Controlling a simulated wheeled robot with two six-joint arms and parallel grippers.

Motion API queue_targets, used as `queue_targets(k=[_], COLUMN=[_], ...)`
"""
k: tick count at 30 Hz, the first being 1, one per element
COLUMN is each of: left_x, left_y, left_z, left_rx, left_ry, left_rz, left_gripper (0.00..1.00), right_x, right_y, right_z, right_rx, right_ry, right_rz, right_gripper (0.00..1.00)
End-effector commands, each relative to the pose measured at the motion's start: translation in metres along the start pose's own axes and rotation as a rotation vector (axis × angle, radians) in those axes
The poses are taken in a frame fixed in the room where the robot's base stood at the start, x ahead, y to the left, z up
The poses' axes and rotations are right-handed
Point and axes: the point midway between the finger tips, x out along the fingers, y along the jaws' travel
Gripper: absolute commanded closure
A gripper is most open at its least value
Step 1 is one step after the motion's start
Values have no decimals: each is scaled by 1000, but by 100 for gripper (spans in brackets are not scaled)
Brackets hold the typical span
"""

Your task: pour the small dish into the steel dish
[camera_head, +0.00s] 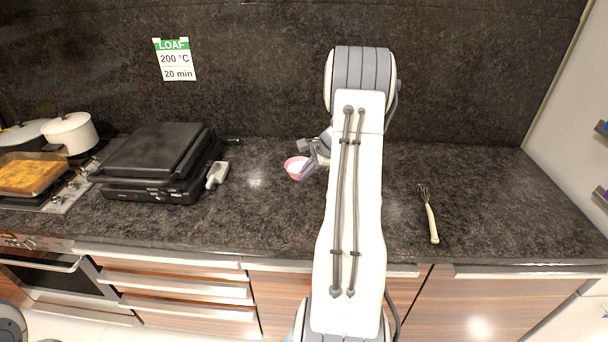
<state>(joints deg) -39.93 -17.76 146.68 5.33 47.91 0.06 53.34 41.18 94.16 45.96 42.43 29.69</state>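A small pink dish (294,165) with white contents shows left of my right arm, over the middle of the counter. My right gripper (307,169) has its fingers at the dish's right rim and looks shut on it. The dish looks slightly tilted; its height above the counter is hard to tell. My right arm covers the middle of the view. No steel dish shows; the counter behind the arm is hidden. My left gripper is not in view.
A black contact grill (155,165) stands on the dark counter (265,215) at left, with white pots (70,132) and a tray of food (30,176) beyond it. A whisk (430,215) lies at right. A loaf note (175,60) hangs on the wall.

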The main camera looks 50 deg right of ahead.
Motion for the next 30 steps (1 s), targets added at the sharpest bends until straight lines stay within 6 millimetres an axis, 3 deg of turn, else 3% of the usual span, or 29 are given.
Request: queue_targets(k=[17, 30], left_x=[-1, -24], left_y=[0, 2], left_z=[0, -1], left_rx=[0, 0], left_ry=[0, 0], left_rz=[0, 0], left_gripper=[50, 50], right_x=[-1, -25], right_y=[0, -11], right_z=[0, 10], right_rx=[0, -1], right_ry=[0, 1], right_rz=[0, -1], right_gripper=[100, 100])
